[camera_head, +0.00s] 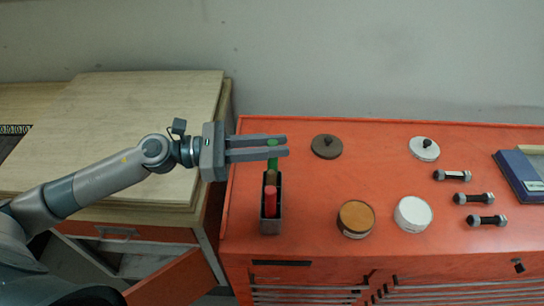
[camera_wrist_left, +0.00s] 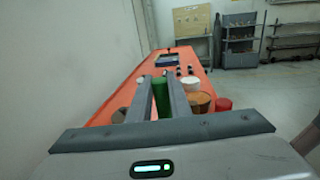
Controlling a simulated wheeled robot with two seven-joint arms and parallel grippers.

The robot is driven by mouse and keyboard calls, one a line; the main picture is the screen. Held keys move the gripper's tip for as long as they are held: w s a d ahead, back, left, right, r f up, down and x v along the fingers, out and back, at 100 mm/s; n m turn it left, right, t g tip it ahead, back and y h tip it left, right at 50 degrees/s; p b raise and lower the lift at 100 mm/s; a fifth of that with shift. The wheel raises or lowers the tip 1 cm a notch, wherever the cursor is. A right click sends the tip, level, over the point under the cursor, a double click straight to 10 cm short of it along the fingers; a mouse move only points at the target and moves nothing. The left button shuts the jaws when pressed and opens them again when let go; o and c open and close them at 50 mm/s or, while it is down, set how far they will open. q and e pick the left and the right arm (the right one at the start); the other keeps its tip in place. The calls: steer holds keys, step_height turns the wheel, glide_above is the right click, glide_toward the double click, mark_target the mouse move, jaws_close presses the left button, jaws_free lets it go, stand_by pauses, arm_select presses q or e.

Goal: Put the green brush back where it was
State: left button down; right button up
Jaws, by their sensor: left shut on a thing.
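My left gripper (camera_head: 285,147) reaches in from the left over the orange cabinet top and is shut on the green brush (camera_head: 272,163). The brush's green handle stands roughly upright between the fingers, and shows in the left wrist view (camera_wrist_left: 160,98) between both fingers. A narrow dark grey holder (camera_head: 271,227) stands just in front of the gripper. A red brush handle (camera_head: 270,195) stands in it, with a brownish handle (camera_head: 270,178) behind. I cannot tell whether the green brush's lower end is inside the holder. My right gripper is not in view.
Right of the holder stand a brown-topped can (camera_head: 356,218) and a white can (camera_head: 413,212). Behind are a dark lid (camera_head: 326,146) and a white lid (camera_head: 424,148). Several small dumbbell-shaped parts and a blue box (camera_head: 520,175) are farther right. The orange top (camera_head: 305,190) is clear between.

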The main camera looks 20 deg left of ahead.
mark_target(272, 159)
arm_select(q)
step_height(272, 159, down, 4)
steer(key=shift+r+p, duration=0.2)
steer(key=shift+p, duration=0.2)
steer(key=shift+f, duration=0.15)
steer(key=shift+f, duration=0.15)
steer(key=c, duration=1.9)
jaws_free()
